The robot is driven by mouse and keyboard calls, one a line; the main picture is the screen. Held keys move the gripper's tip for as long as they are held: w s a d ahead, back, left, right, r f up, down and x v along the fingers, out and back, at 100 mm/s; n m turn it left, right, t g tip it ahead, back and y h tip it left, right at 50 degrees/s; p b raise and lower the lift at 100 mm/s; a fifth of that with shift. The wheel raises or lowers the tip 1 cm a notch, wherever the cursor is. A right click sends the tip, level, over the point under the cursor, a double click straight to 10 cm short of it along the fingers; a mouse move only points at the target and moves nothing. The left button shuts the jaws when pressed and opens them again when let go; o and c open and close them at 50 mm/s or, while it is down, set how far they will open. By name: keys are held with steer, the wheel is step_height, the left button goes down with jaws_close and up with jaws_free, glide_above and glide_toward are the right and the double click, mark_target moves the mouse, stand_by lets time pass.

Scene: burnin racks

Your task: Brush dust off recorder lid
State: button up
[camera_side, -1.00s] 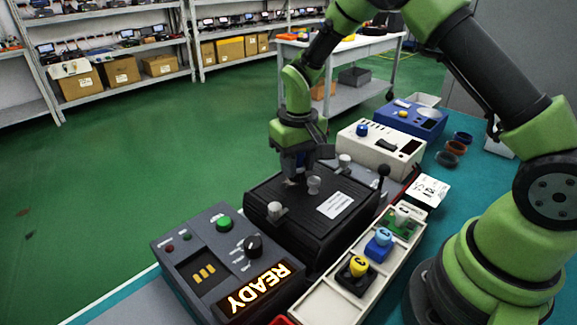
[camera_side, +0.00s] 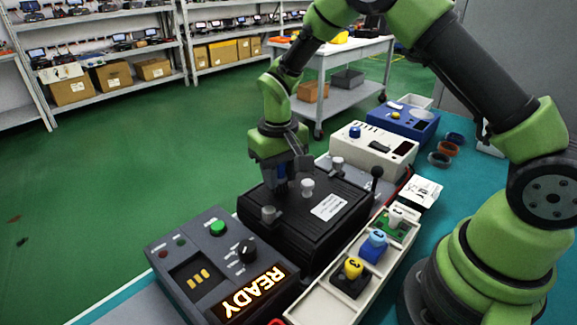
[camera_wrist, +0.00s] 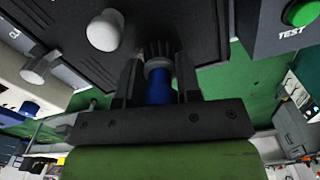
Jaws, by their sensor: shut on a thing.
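The black recorder (camera_side: 318,235) lies in the middle of the bench, its ribbed lid facing up. The lid carries pale knobs and a white label (camera_side: 328,207). My gripper (camera_side: 281,180) is over the lid's far left edge, shut on a brush with a blue handle (camera_wrist: 158,88). In the wrist view the brush has a grey collar and dark bristles (camera_wrist: 159,48) between my fingers, pointing at the lid. The bristles are at or just above the lid; contact cannot be told. No dust can be made out.
A grey READY box (camera_side: 215,262) stands at the front left. A cream tray (camera_side: 330,300) with numbered yellow and blue pieces runs along the right side. A black-knobbed lever (camera_side: 376,172), a white device (camera_side: 372,147) and a blue device (camera_side: 405,120) stand behind.

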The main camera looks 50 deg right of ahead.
steer(key=shift+a, duration=0.9)
step_height(320, 180, up, 8)
steer(key=shift+f, duration=0.15)
stand_by(0.3)
steer(key=shift+s+f, duration=0.1)
steer(key=shift+f, duration=3.45)
steer(key=shift+d+f, duration=0.3)
steer(key=shift+f, duration=0.05)
steer(key=shift+d, duration=1.8)
steer(key=a, duration=0.4)
steer(key=shift+a, duration=0.1)
step_height(320, 180, up, 8)
